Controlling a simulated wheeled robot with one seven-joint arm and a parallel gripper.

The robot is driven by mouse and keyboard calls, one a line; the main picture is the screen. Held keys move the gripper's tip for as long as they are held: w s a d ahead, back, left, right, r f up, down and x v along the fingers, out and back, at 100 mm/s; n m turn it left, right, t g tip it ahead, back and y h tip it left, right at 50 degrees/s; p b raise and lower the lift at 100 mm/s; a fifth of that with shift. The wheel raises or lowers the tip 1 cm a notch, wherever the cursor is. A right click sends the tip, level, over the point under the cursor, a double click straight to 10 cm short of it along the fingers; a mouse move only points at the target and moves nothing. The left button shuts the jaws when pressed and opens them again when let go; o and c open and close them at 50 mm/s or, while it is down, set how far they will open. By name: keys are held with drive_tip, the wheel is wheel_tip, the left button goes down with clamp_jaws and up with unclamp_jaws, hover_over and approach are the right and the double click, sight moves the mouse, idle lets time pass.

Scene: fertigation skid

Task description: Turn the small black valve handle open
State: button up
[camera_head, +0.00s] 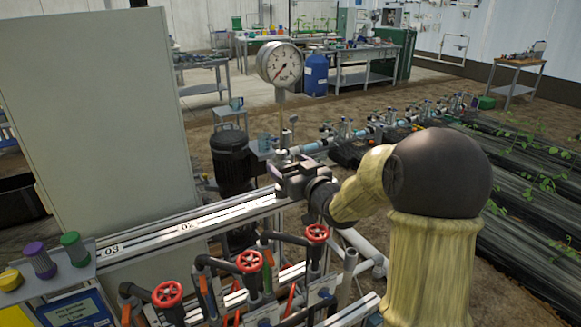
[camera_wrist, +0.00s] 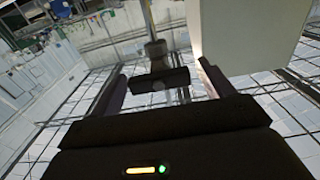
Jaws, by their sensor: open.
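A small black valve handle (camera_wrist: 160,81) shows in the wrist view as a short dark bar. My gripper (camera_wrist: 162,67) is open, with one finger on each side of the handle and a visible gap to both. In the head view my gripper (camera_head: 288,168) is at the thin upright pipe below the round pressure gauge (camera_head: 280,65). There the handle cannot be told apart from the dark gripper.
Several red-wheeled valves (camera_head: 249,261) stand on pipes in front, below my gripper. A black motor (camera_head: 232,158) stands just left of it. A large grey cabinet (camera_head: 90,110) fills the left.

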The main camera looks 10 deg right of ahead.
drive_tip(key=c, duration=1)
drive_tip(key=shift+f+n+b, duration=0.1)
drive_tip(key=shift+n+b, duration=0.2)
drive_tip(key=shift+b, duration=0.1)
drive_tip(key=n+b, duration=0.3)
drive_tip(key=b, duration=0.1)
drive_tip(key=shift+a+f+n, duration=0.1)
drive_tip(key=shift+f+n, duration=0.1)
drive_tip(key=shift+n, duration=0.2)
drive_tip(key=n+b, duration=0.3)
drive_tip(key=b, duration=0.1)
drive_tip(key=shift+n, duration=0.4)
drive_tip(key=n+b, duration=0.5)
drive_tip(key=shift+a+f, duration=0.1)
drive_tip(key=shift+n+b, duration=1.95)
drive_tip(key=shift+n, duration=0.45)
drive_tip(key=o, duration=1)
drive_tip(key=shift+s, duration=0.1)
